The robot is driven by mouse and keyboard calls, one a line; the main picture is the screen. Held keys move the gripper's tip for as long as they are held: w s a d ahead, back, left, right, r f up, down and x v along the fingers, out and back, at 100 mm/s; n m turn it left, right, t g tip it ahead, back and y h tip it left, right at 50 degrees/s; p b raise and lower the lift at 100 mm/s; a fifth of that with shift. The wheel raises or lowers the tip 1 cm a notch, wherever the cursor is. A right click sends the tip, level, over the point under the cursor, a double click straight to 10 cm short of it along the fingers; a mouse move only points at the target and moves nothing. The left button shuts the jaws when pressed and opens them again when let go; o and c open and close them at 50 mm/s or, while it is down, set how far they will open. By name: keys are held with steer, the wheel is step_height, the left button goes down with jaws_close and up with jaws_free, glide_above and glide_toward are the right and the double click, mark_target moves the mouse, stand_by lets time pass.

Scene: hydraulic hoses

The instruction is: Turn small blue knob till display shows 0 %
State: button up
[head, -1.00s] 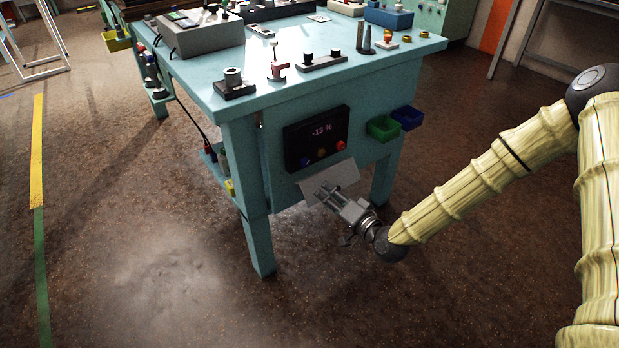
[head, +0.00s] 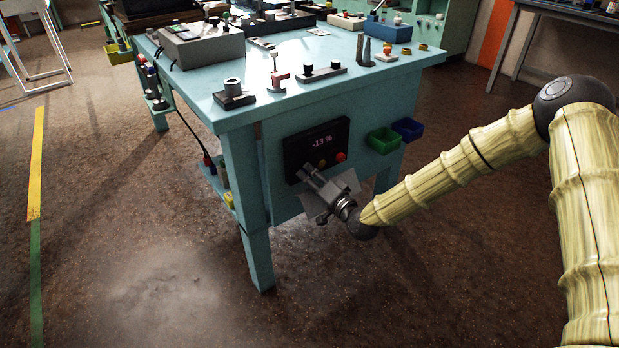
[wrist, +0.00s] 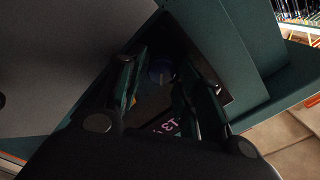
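A dark display panel (head: 299,143) on the side of the teal workbench reads "-13 %" (head: 321,141). A yellow knob (head: 322,163) and a red knob (head: 340,157) show under the reading. The small blue knob is hidden behind my gripper (head: 307,170) in the head view. In the wrist view the blue knob (wrist: 160,69) shows in the gap between my two fingers, with part of the lit digits (wrist: 166,130) below it. My gripper is open at the panel's lower left. I cannot tell if the fingers touch the knob.
A green bin (head: 384,140) and a blue bin (head: 407,128) hang on the bench side, right of the panel. Fixtures crowd the bench top (head: 235,117) above. A bench leg (head: 258,258) stands left of my gripper; the floor in front is clear.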

steer(key=shift+w+a, duration=0.25)
steer(key=shift+w, duration=0.05)
steer(key=c, duration=0.8)
steer(key=shift+o, duration=0.2)
